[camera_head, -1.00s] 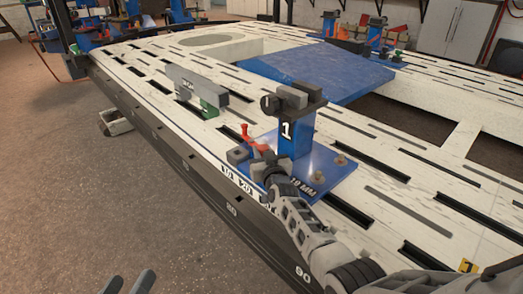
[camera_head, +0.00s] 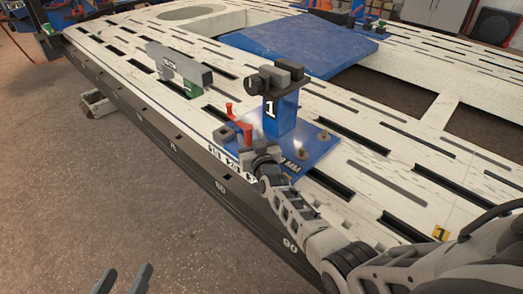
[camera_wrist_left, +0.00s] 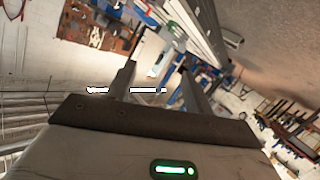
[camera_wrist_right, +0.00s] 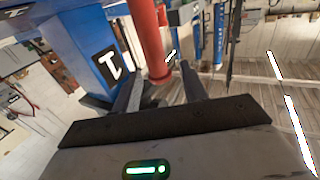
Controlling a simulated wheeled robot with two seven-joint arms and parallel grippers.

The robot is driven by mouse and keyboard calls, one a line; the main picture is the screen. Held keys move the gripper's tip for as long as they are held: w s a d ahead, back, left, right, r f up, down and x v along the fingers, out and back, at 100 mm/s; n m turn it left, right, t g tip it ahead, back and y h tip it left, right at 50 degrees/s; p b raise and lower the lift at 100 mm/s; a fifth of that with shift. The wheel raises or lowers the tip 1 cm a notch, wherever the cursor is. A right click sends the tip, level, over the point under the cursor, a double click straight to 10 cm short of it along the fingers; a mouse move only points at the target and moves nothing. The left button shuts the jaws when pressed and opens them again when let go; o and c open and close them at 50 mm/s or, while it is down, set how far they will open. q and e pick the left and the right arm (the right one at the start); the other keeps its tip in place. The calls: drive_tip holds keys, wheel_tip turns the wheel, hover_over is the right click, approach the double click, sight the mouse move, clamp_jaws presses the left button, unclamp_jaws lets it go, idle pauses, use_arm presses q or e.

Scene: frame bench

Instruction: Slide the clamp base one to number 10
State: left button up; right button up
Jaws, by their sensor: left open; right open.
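Clamp base one, a blue plate (camera_head: 312,150) with an upright blue post (camera_head: 281,115) marked 1 and a dark clamp head, stands on the slotted frame bench (camera_head: 120,62). A red lever (camera_head: 240,128) rises at its left side. My right gripper (camera_head: 247,150) is at the plate's near left edge, close to the lever. In the right wrist view, the red lever (camera_wrist_right: 150,45) stands at the open fingers (camera_wrist_right: 160,92), with the marked post to the left. Whether they touch is unclear. My left gripper (camera_head: 122,280) is open and empty, off the bench at bottom left.
A grey and green square-like tool (camera_head: 180,68) stands further left on the bench. A raised blue panel (camera_head: 300,48) lies behind. A yellow 1 tag (camera_head: 440,234) is at right.

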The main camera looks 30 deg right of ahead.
use_arm(q)
drive_tip(key=shift+s+a+f+g+y+p, duration=0.1)
drive_tip(key=shift+a+f+g+y+p, duration=0.5)
drive_tip(key=shift+p, duration=0.55)
drive_tip(key=shift+s+a+f+g+y+p, duration=0.1)
drive_tip(key=shift+a+f+g+y+p, duration=0.15)
drive_tip(key=shift+f+g+p, duration=0.55)
drive_tip(key=shift+s+a+f+g+y+p, duration=0.1)
drive_tip(key=shift+a+f+g+y+p, duration=0.35)
drive_tip(key=shift+f+p, duration=0.7)
use_arm(e)
drive_tip(key=s+a, duration=0.2)
drive_tip(key=s, duration=0.9)
drive_tip(key=shift+s+p, duration=0.3)
use_arm(q)
drive_tip(key=shift+r, duration=0.35)
use_arm(e)
drive_tip(key=shift+r, duration=0.1)
